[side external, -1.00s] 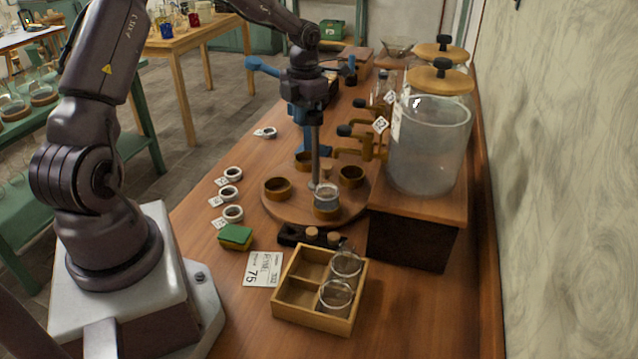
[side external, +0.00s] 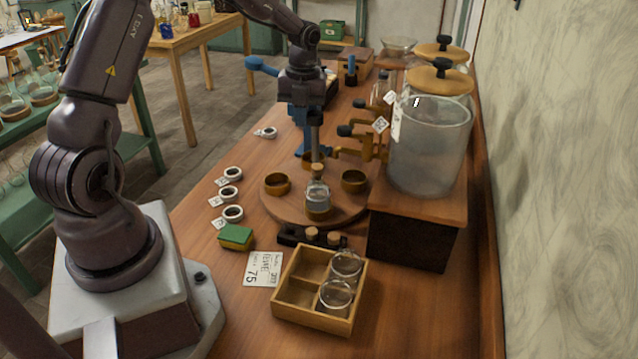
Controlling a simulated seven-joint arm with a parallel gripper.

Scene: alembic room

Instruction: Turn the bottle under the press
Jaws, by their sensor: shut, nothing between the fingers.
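The small clear bottle (side external: 317,203) stands upright at the front of the round wooden turntable (side external: 285,210), in a low brown holder. A cork-coloured piece shows at its top. The blue press (side external: 298,118) stands behind the turntable, its lever (side external: 262,64) reaching left; my arm and gripper hide much of it. My gripper (side external: 315,157) points down with its fingers together and empty. In the picture the fingertips overlap the area just above and behind the bottle's top; I cannot tell whether they touch. Brown ring holders (side external: 277,183) (side external: 354,181) sit left and right on the turntable.
A wooden box with glass jars (side external: 335,296), a dark rack with corks (side external: 312,234) and a green-yellow sponge (side external: 236,236) are in front. A large glass vessel with brass taps (side external: 428,145) stands right. White-tagged rings (side external: 231,194) lie left.

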